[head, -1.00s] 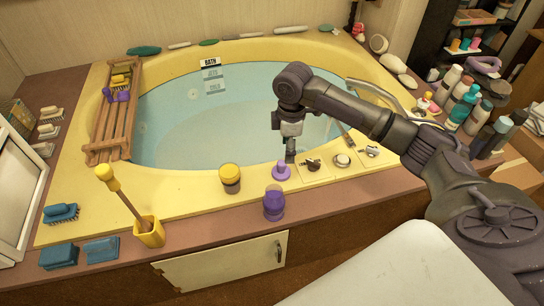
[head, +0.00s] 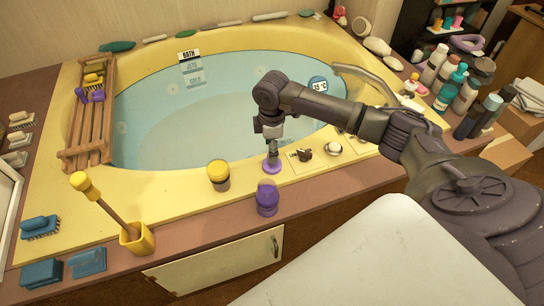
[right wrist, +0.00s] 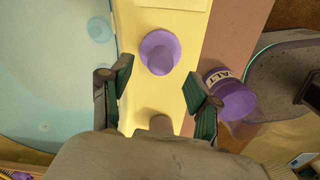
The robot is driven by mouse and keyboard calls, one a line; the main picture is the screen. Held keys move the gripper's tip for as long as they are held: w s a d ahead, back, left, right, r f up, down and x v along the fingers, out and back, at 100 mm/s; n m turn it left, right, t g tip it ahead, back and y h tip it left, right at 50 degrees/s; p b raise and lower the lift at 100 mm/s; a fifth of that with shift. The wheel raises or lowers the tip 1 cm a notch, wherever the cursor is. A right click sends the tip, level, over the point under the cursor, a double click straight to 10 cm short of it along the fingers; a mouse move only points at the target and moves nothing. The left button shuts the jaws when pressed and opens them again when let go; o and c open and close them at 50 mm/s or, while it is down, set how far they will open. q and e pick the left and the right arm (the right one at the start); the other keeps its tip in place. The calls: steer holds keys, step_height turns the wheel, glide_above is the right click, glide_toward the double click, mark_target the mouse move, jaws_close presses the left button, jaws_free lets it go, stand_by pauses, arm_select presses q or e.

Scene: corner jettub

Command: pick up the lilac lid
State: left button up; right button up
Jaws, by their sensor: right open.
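The lilac lid (head: 264,168) lies on the yellow tub rim near its front edge. It is a round lilac disc with a raised middle, and it also shows in the right wrist view (right wrist: 160,52). My right gripper (head: 272,162) points down over the lid and partly covers it in the head view. In the right wrist view its two dark green fingers (right wrist: 159,84) are spread and empty, with the lid beyond the tips, roughly midway between them. I cannot tell the exact height gap. My left gripper is not in view.
A purple jar (head: 267,199) stands just in front of the lid; its label partly shows in the right wrist view (right wrist: 232,97). A yellow-topped jar (head: 218,174) stands to the left. Tap controls (head: 304,155) are to the right, and the water-filled tub (head: 215,120) lies behind.

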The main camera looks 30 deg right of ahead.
step_height(320, 180, down, 4)
steer(key=shift+f+b, duration=0.15)
steer(key=shift+b, duration=0.65)
steer(key=shift+f, duration=0.3)
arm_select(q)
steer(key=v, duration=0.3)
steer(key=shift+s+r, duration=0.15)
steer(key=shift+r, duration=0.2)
arm_select(e)
steer(key=c, duration=1)
